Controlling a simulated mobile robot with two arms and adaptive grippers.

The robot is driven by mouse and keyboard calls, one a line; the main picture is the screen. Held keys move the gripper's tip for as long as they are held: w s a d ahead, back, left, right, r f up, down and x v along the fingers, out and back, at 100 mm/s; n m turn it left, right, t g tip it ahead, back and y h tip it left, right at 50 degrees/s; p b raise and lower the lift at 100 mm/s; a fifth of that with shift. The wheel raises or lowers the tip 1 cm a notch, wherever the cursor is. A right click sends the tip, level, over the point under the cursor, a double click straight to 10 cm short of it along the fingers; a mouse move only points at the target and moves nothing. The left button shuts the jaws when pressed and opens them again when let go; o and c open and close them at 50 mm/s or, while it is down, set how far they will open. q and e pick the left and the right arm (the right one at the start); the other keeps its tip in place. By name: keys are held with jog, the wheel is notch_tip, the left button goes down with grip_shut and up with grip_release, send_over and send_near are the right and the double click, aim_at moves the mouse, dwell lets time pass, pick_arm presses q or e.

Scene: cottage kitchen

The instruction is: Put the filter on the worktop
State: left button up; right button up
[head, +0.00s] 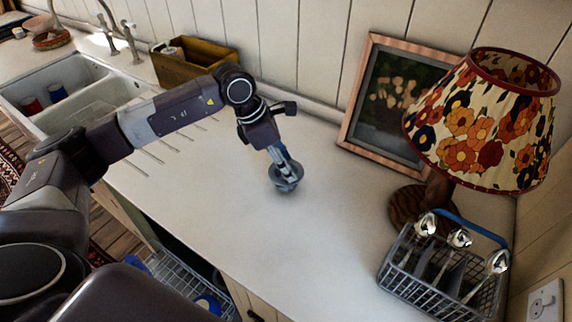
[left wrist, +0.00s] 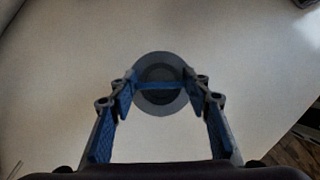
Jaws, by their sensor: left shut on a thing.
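The filter (head: 286,177) is a small round grey piece with a dark mesh middle and a blue bar across its top. It also shows in the left wrist view (left wrist: 160,101), seen from above between the fingers. My left gripper (head: 284,168) points down and is shut on the filter's blue bar. The filter is at or just above the pale worktop (head: 230,235); I cannot tell whether it touches. In the left wrist view my left gripper (left wrist: 160,88) has a blue-padded finger on each side of the bar. My right gripper is not in view.
A wire cutlery basket (head: 400,262) with several spoons stands at the right, near a flowered lamp (head: 490,120) and a leaning picture frame (head: 348,140). A wooden box (head: 185,65) and the sink (head: 70,75) are at the back left. The worktop around the filter is clear.

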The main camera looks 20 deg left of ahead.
pick_arm(q)
jog(key=shift+f, duration=0.95)
jog(key=shift+f, duration=0.2)
jog(key=o, duration=1.3)
